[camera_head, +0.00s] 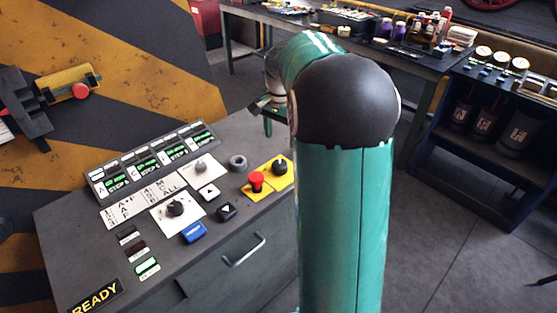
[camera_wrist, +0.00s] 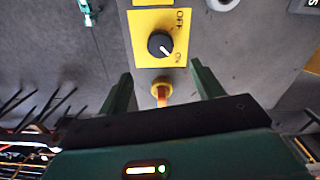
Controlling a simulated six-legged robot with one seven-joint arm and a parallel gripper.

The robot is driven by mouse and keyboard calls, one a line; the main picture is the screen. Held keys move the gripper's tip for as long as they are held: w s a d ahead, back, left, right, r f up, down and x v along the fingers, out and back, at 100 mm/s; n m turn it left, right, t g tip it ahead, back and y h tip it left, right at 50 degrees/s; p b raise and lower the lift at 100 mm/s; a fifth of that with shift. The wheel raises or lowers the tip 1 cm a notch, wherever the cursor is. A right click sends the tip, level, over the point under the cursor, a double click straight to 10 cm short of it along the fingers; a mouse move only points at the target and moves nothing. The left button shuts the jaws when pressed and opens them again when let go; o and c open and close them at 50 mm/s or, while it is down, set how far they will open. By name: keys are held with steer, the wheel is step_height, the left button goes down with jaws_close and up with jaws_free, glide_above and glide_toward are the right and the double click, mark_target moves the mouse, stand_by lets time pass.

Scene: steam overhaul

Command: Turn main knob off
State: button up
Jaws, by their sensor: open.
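The main knob (camera_wrist: 159,44) is a round black dial on a yellow plate (camera_wrist: 143,20) marked OFF and ON in the wrist view. Its white pointer line aims at the ON lettering. In the head view the black knob (camera_head: 280,167) sits on the yellow plate at the panel's right edge. My gripper (camera_wrist: 161,71) is open and empty. Its two green fingers are spread to either side, with the knob slightly beyond their tips in the picture; I see no contact. In the head view my gripper is mostly hidden by my arm.
A red mushroom button (camera_head: 256,180) stands beside the knob. The grey console (camera_head: 70,225) carries other switches, including a blue button (camera_head: 194,232). A workbench (camera_head: 400,60) stands behind.

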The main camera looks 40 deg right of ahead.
mark_target(280, 164)
step_height(280, 164, down, 10)
stand_by(0.3)
steer(key=shift+c, duration=0.5)
steer(key=c, duration=0.9)
